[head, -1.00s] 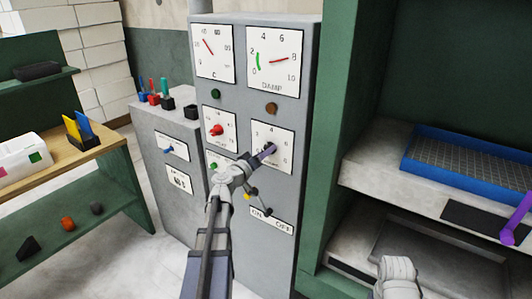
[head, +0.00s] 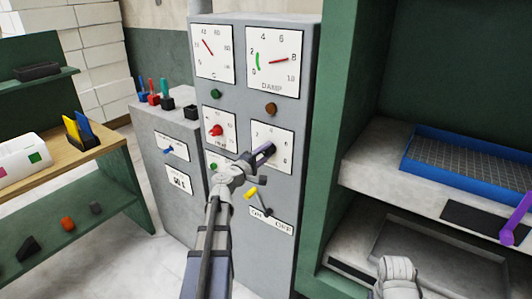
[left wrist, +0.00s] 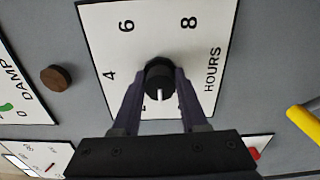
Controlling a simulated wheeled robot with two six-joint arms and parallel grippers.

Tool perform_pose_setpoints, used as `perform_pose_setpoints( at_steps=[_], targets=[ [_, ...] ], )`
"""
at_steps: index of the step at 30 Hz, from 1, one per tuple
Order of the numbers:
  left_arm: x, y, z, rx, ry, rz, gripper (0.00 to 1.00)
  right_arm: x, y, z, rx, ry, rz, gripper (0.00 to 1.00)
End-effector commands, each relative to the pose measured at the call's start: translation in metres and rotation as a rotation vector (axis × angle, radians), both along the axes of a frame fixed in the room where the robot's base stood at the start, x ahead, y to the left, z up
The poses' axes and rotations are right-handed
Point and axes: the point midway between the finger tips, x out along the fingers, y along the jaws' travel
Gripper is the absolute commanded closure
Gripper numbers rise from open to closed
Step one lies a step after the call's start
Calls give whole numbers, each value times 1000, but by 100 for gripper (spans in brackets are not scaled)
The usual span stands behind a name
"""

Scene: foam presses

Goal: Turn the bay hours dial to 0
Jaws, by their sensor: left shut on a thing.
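The bay hours dial is a black round knob (left wrist: 159,78) with a white pointer line on a white HOURS plate (left wrist: 205,45). In the left wrist view the pointer points straight down, away from the visible 4, 6 and 8. The numbers on that side are hidden by my gripper. My left gripper (left wrist: 160,95) is shut on the knob, one finger on each side; in the head view it (head: 265,153) covers the knob.
Above the dial are a brown knob (head: 271,109) and a DAMP gauge (head: 273,62). A red knob (head: 216,130) is to the left. A yellow-handled lever (head: 251,194) is close below my wrist. A blue tray (head: 420,165) is on the right shelf.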

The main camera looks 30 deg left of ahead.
Motion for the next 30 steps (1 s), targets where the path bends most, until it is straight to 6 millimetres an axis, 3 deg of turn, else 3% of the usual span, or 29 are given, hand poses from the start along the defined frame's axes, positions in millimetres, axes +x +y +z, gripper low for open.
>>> perform_pose_setpoints(
  at_steps=[15, 30],
  targets=[
    [0, 0, 0, -409, 33, 1, 100, 0, 0, 0, 0, 0, 0, 50],
    [-1, 0, 0, -551, 44, 1, 100, 0, 0, 0, 0, 0, 0, 50]
  ],
)
